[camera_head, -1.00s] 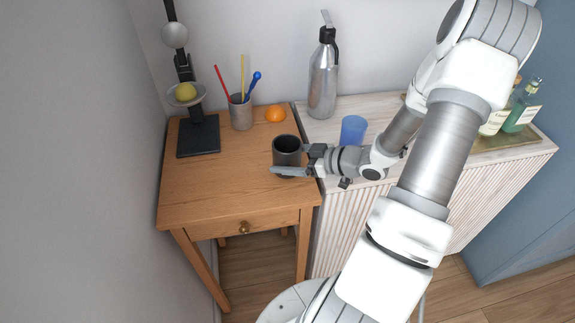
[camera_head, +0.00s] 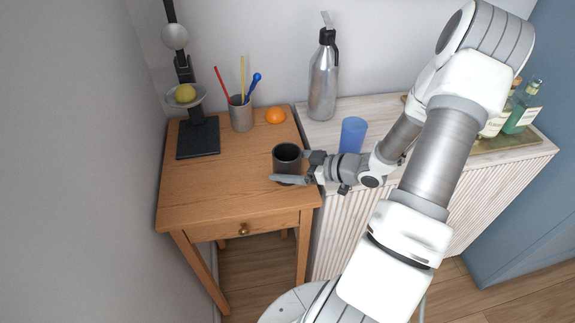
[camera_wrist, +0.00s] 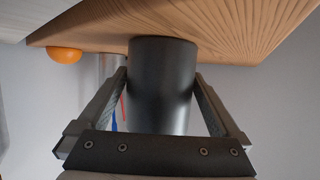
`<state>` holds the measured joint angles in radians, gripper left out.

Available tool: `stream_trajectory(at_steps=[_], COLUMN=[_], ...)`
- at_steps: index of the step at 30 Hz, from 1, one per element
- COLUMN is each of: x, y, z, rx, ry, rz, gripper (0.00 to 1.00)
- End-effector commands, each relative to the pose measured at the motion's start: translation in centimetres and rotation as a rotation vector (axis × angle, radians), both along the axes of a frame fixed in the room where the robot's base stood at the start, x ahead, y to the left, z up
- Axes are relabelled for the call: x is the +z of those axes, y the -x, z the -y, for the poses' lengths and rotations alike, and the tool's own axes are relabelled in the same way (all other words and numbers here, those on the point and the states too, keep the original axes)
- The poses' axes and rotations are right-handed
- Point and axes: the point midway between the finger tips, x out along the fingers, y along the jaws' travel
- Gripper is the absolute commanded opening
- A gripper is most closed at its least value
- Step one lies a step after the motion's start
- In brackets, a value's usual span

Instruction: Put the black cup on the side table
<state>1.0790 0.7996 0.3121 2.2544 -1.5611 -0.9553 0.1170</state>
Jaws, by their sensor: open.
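The black cup (camera_head: 287,157) stands upright on the wooden side table (camera_head: 225,188), near its right edge. My gripper (camera_head: 289,167) is at the cup from the right, with its jaws open. In the wrist view the black cup (camera_wrist: 162,85) sits between the two fingers (camera_wrist: 160,100), with a gap visible on each side. The wrist view appears upside down, with the table top (camera_wrist: 235,25) at the top of the picture. The cup's far side is hidden.
On the side table stand a black scale (camera_head: 199,137) holding a lemon (camera_head: 185,92), a pencil cup (camera_head: 241,113) and an orange (camera_head: 275,114). A blue cup (camera_head: 352,135) and a steel bottle (camera_head: 323,80) stand on the pale cabinet. The table's front is clear.

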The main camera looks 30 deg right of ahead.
Motion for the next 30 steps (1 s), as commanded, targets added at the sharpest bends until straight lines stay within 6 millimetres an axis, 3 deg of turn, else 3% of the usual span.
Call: stream_trajectory(at_steps=[15,21,30], x=[3.8,4.4,4.5], y=[7.4,8.7,8.9], z=[5.6,6.5,6.6], rx=[-0.004,-0.002,-0.001], ry=[0.002,0.001,0.0], rz=[-0.001,-0.002,-0.001], gripper=[1.0,1.0,1.0])
